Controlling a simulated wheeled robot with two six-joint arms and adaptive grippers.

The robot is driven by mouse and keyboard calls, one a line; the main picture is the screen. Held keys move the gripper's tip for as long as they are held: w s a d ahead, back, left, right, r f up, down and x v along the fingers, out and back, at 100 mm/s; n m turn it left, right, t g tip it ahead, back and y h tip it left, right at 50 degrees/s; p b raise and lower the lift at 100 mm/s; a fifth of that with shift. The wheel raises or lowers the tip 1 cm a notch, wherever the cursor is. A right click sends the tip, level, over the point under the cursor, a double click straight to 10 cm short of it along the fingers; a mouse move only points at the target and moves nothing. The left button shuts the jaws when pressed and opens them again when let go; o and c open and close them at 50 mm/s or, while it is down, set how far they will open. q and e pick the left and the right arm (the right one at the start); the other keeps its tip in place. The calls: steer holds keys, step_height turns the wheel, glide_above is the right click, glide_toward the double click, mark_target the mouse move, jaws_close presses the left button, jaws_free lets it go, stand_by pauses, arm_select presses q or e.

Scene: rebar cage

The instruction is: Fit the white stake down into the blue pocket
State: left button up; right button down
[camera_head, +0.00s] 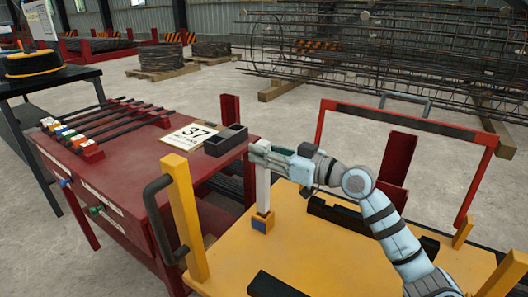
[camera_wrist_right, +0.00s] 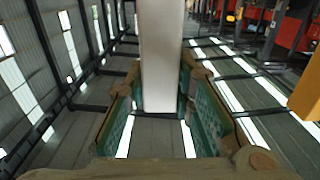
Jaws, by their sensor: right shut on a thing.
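The white stake (camera_head: 263,187) stands upright at the left part of the yellow table. My right gripper (camera_head: 261,154) is shut on its upper end, coming in from the right. In the right wrist view the stake (camera_wrist_right: 162,50) runs between the two green-padded fingers of the gripper (camera_wrist_right: 160,85). My left gripper is not in view.
The yellow table (camera_head: 310,250) has a yellow post (camera_head: 186,215) at left and a dark slotted bar (camera_head: 335,212) behind. A red cabinet (camera_head: 120,180) with a dark tray (camera_head: 226,140) and a "37" card (camera_head: 189,137) stands left. A red frame (camera_head: 400,117) rises behind.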

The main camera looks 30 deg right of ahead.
mark_target(268, 177)
steer(key=shift+a+f+b, duration=0.1)
steer(key=shift+f+b, duration=2.85)
steer(key=shift+f, duration=0.4)
steer(key=c, duration=1.4)
jaws_free()
steer(key=shift+o, duration=0.5)
steer(key=shift+f, duration=0.1)
